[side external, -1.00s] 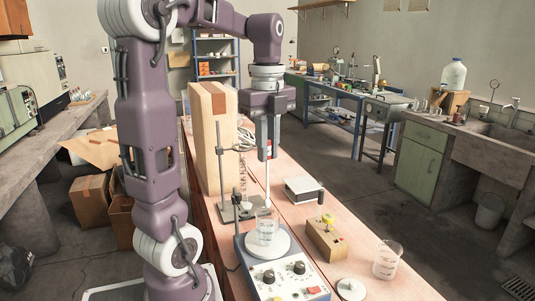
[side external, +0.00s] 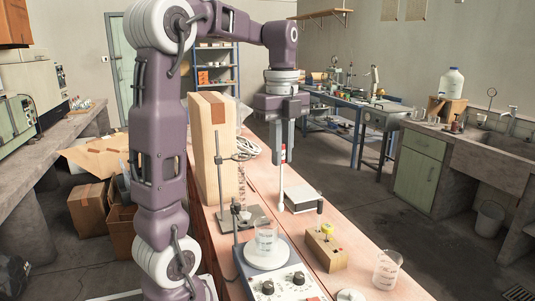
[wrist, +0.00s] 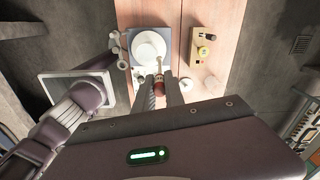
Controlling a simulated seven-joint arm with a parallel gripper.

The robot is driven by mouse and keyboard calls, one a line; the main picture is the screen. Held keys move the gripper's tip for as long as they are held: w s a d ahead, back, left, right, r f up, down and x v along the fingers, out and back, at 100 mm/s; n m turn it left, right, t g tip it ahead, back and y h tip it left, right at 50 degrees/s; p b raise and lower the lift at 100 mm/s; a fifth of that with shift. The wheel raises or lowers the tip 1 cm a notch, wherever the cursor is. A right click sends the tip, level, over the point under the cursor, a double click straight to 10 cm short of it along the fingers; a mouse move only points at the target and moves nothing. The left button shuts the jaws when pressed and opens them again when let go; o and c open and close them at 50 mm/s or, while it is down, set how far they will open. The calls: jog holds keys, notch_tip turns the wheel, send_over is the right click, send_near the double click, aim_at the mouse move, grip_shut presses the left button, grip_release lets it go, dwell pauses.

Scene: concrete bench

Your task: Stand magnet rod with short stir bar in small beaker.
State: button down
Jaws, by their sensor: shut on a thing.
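My gripper (side external: 283,150) points down and is shut on the magnet rod (side external: 281,185), a slim white rod with a red upper part, held upright. The wrist view shows its reddish end (wrist: 158,87) between the fingers. Its lower end is up and behind a clear beaker (side external: 266,240), outside it. That beaker stands on the white plate of the stirrer (side external: 247,266). A second clear beaker (side external: 387,271) stands on the bench at the right; I cannot tell which is the small one. I cannot make out the short stir bar.
A wooden block (side external: 326,252) with a yellow-topped item stands right of the stirrer. A flat white-topped device (side external: 301,198) lies behind it. A clamp stand (side external: 240,200) and tall carton (side external: 210,140) are left of the rod. A white dish (side external: 350,295) lies in front.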

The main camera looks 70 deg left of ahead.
jog(key=w+d+f+m, duration=0.2)
jog(key=w+d+f, duration=0.2)
jog(key=w+d, duration=0.3)
jog(key=w+d+f+m, duration=0.3)
jog(key=w+d, duration=0.5)
jog(key=w, duration=0.7)
jog(key=shift+w+f, duration=0.15)
jog(key=shift+f, duration=0.2)
jog(key=shift+d+f, duration=0.1)
jog(key=shift+f, duration=0.05)
notch_tip(320, 180, down, 9)
jog(key=shift+f, duration=0.15)
jog(key=c, duration=0.8)
grip_release()
dwell(0.4)
jog(key=shift+o, duration=0.2)
notch_tip(320, 180, up, 7)
dwell(0.5)
